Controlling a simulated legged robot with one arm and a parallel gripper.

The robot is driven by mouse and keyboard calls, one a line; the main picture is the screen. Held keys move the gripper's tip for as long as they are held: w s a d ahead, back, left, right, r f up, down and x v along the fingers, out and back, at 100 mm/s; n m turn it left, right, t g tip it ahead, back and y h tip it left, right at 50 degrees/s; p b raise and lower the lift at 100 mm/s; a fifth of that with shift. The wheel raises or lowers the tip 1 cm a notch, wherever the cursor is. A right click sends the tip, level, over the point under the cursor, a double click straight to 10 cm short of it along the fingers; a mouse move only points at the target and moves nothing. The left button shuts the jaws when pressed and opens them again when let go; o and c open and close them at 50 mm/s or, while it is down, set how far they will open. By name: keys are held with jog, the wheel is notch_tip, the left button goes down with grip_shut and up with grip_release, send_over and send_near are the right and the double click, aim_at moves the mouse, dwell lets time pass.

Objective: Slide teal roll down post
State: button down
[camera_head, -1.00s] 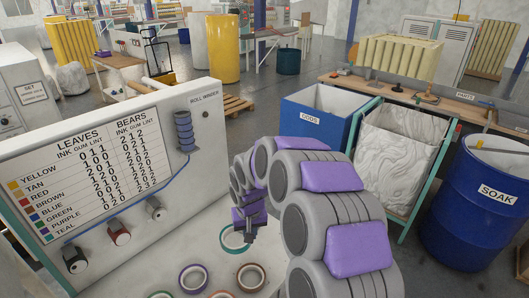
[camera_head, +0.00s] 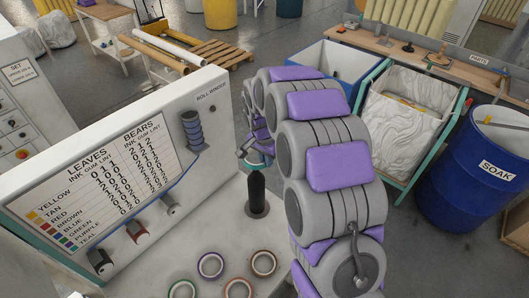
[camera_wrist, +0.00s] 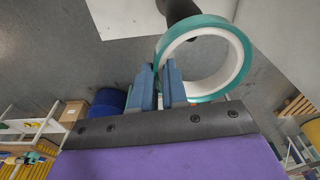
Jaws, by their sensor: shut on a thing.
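The teal roll (camera_wrist: 240,62), a teal ring with a white core, is pinched at its edge between the blue fingers of my gripper (camera_wrist: 158,75). In the head view the teal roll (camera_head: 261,151) is held up near the top of a dark upright post (camera_head: 257,193), partly hidden by my arm. In the wrist view the dark post (camera_wrist: 178,10) shows at the top edge, beside the ring's upper rim. I cannot tell whether the ring is around the post or just above it.
The white roll winder panel (camera_head: 75,180) with knobs stands at the left. Blue and white bins (camera_head: 408,130) stand on the right.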

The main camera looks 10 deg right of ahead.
jog(key=shift+d+f, duration=0.3)
jog(key=shift+f, duration=0.3)
notch_tip(320, 180, down, 6)
jog(key=shift+b, duration=0.7)
jog(key=c, duration=1.6)
grip_release()
jog(key=o, duration=0.5)
jog(key=r, duration=0.5)
jog(key=a+r, duration=0.1)
jog(key=r, duration=0.5)
jog(key=s+r, duration=0.1)
jog(key=r, duration=0.5)
jog(key=shift+s+a+r+b, duration=0.1)
jog(key=shift+a+b, duration=0.25)
jog(key=shift+a, duration=0.05)
